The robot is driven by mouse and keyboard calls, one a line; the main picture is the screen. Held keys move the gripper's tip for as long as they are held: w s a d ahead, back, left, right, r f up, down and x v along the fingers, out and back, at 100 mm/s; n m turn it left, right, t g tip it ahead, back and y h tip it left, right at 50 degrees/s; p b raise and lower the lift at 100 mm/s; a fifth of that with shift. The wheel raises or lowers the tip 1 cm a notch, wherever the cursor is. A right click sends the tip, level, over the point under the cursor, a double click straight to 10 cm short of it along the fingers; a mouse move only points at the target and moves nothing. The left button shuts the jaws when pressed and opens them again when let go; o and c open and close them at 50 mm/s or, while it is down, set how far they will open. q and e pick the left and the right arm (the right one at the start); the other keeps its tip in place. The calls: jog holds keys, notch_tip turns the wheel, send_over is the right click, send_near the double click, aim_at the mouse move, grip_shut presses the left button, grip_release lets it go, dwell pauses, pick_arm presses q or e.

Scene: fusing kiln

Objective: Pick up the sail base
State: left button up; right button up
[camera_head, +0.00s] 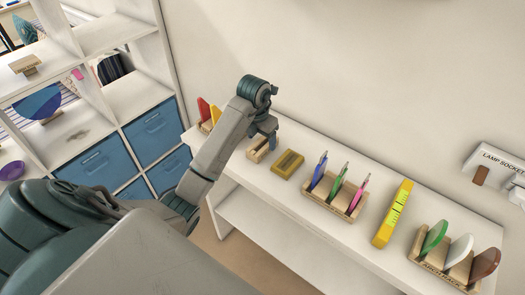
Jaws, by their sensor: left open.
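A small pale wooden block (258,152), which looks like the sail base, lies on the white shelf top near the wall. My left gripper (264,136) hangs just above and behind it, pointing down. The gripper is open, and its fingers look small and partly overlap the block's far side, so I cannot tell whether they touch it. A brown-yellow block (288,164) with a recessed top lies just right of the wooden block. My right gripper is not in view.
Left of the gripper stand red and yellow pieces (205,110). To the right are a wooden rack with coloured tools (335,205), a yellow level (393,213) and a rack of coloured discs (445,264). A cubby shelf with blue bins (152,128) stands at left.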

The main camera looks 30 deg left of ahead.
aim_at(258, 150)
pick_arm(q)
jog(key=shift+w+f+p, duration=0.15)
jog(key=shift+f+p, duration=0.2)
jog(key=shift+f, duration=0.85)
jog(key=c, duration=1.3)
jog(key=shift+r, duration=0.1)
